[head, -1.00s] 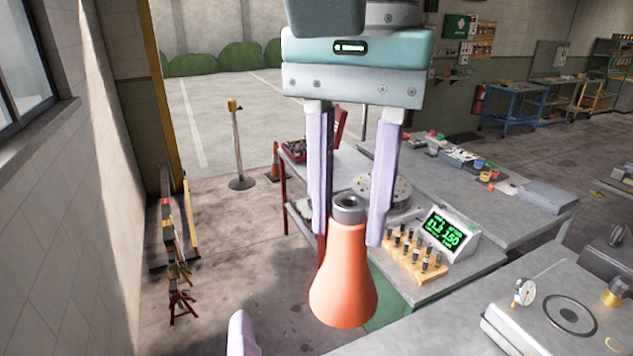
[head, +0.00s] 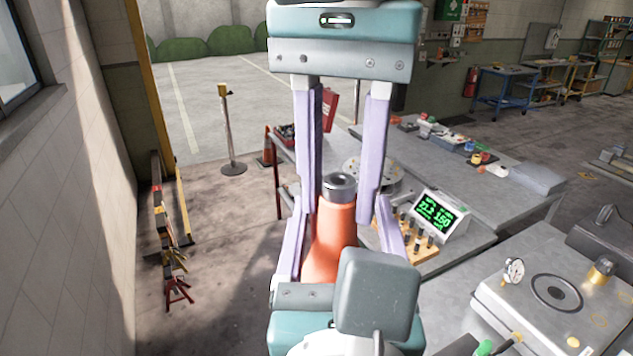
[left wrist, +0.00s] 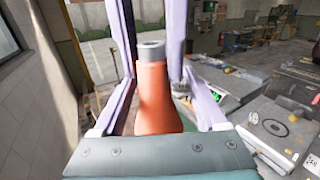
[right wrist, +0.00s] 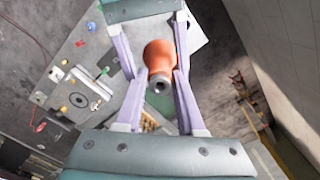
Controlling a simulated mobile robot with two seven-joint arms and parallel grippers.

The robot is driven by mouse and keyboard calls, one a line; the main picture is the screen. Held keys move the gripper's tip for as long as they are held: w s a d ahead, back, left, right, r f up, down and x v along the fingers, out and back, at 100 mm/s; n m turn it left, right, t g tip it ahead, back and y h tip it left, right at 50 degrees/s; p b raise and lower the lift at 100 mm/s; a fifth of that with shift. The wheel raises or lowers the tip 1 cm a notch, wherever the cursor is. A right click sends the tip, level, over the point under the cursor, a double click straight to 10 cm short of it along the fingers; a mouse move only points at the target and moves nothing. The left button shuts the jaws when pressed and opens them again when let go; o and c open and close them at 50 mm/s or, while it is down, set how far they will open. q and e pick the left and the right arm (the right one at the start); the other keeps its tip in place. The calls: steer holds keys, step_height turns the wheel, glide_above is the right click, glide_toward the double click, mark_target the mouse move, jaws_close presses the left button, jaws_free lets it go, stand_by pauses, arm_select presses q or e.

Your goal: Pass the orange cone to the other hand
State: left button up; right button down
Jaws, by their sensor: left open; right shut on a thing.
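The orange cone (head: 330,240) stands upright in the air with its grey top end (head: 339,184) up and its wide end down. My right gripper (head: 341,207) reaches down from above and is shut on the cone near its narrow upper part. My left gripper (head: 344,198) comes up from below and is open, with one finger on each side of the cone. Its palm hides the cone's wide lower part in the head view. The cone also shows between both finger pairs in the left wrist view (left wrist: 155,100) and the right wrist view (right wrist: 158,58).
A grey workbench (head: 465,175) lies behind and to the right, with a green-lit display (head: 438,213) and a wooden peg block (head: 415,243). A machine with a gauge (head: 514,270) stands at the lower right.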

arm_select(q)
steer(key=shift+w+d, duration=0.1)
steer(key=shift+w, duration=0.75)
steer(key=shift+c, duration=0.2)
steer(key=shift+s+d, duration=0.1)
steer(key=shift+d, duration=0.05)
jaws_close()
arm_select(e)
steer(key=shift+a, duration=0.1)
steer(key=c, duration=0.8)
jaws_free()
steer(key=o, duration=0.4)
steer(key=shift+c, duration=0.2)
steer(key=shift+r, duration=0.1)
